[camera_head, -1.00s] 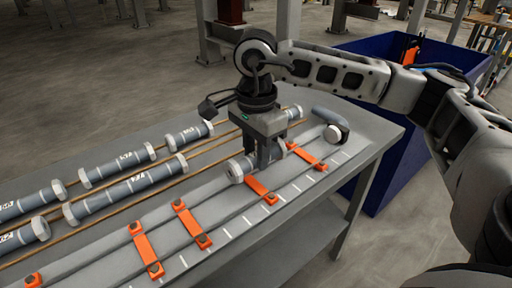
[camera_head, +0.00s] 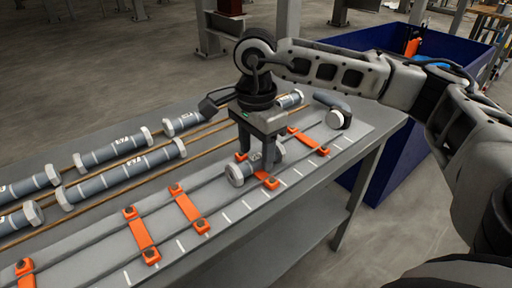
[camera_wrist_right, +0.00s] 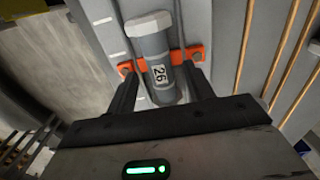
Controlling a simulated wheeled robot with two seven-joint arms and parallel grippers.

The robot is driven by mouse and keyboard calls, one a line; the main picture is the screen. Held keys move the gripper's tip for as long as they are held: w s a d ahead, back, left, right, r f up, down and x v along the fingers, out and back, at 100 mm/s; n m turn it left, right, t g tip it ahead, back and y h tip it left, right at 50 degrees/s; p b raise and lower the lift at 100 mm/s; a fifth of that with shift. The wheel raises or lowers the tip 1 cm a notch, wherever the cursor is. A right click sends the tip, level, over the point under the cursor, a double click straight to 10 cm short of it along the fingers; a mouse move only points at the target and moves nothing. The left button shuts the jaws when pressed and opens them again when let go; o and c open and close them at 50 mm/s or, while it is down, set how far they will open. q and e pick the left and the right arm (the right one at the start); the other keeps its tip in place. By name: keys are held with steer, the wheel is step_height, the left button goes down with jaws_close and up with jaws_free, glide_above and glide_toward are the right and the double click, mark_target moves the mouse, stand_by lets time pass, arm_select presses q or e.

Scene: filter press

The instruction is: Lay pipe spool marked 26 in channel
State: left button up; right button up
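The pipe spool marked 26 (camera_wrist_right: 160,73) is a grey cylinder with pale end collars. It lies across an orange clamp strap (camera_wrist_right: 190,55) in the wrist view. In the head view the spool (camera_head: 240,174) sits at the channel (camera_head: 215,192) on the table's near side. My right gripper (camera_head: 257,153) points down with its fingers on either side of the spool. In the wrist view my right gripper (camera_wrist_right: 159,78) shows gaps between fingers and spool, so it looks open. Whether the spool's underside rests fully in the channel is hidden. My left gripper is out of view.
Several other grey spools (camera_head: 120,178) lie along brown rods behind the channel. Orange straps (camera_head: 141,236) cross the channel on the left. A dark elbow piece (camera_head: 328,102) with a pale end lies at the far right. A blue bin (camera_head: 385,165) stands beyond the table's right edge.

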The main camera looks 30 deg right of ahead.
arm_select(q)
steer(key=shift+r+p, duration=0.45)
steer(key=shift+p, duration=0.8)
arm_select(e)
step_height(320, 180, up, 16)
